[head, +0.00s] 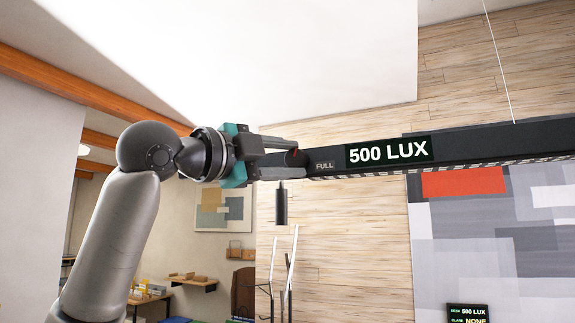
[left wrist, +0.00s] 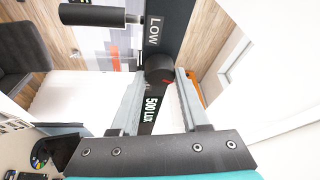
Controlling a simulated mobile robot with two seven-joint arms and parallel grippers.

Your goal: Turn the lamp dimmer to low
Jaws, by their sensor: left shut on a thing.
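The lamp (head: 460,143) is a long dark bar hanging by a thin wire, with a display (head: 388,151) reading "500 LUX" and a "FULL" label (head: 325,165) beside its left end. The round dark dimmer knob (head: 292,159) with a red mark sits at that end. My left gripper (head: 302,157) comes in from the left and is shut on the knob. In the left wrist view the knob (left wrist: 159,67) is between the two grey fingers (left wrist: 161,78), with a "LOW" label (left wrist: 153,32) above it. My right gripper is not in view.
A black cylinder (head: 281,204) hangs just below the knob. A small screen (head: 467,314) at lower right reads 500 LUX and NONE. A patchwork panel (head: 490,235) covers the wall at right. Metal rods (head: 290,265) stand below. A wall shelf (head: 192,281) is further back.

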